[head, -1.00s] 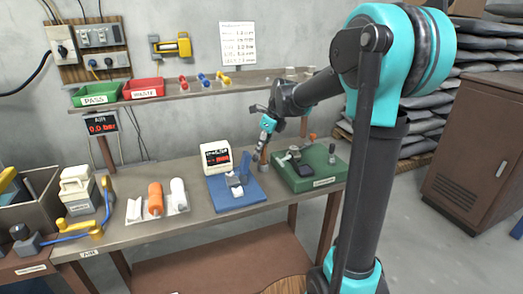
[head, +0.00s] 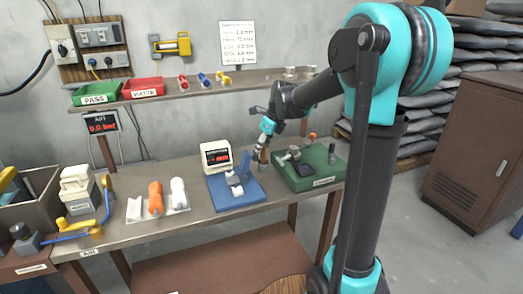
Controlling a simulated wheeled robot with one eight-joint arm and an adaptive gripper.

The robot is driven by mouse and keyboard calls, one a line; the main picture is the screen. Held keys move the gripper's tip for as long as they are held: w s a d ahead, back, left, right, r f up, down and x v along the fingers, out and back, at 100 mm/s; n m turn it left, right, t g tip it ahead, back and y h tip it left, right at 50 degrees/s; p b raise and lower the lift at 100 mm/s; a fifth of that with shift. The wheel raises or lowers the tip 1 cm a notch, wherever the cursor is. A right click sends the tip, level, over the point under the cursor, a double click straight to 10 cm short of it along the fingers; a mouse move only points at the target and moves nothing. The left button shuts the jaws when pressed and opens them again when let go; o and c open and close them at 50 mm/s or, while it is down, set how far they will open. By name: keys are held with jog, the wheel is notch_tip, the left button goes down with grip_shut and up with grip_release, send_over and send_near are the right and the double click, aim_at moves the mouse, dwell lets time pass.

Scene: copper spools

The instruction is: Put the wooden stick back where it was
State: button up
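My gripper (head: 265,139) is over the workbench, between the blue mat and the green board, pointing down. A small upright brown piece (head: 263,156), which looks like the wooden stick, is directly below the fingertips, with its lower end close to the bench top. It is too small in the picture to tell whether the fingers are closed on it or whether it touches the bench. My arm comes in from the right and hides part of the bench behind it.
A blue mat (head: 222,204) with a blue fixture and a white display box (head: 215,156) is left of the gripper. A green board (head: 312,185) with metal parts is to the right. A shelf (head: 150,101) with red and green trays runs behind.

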jog(key=v, duration=1.2)
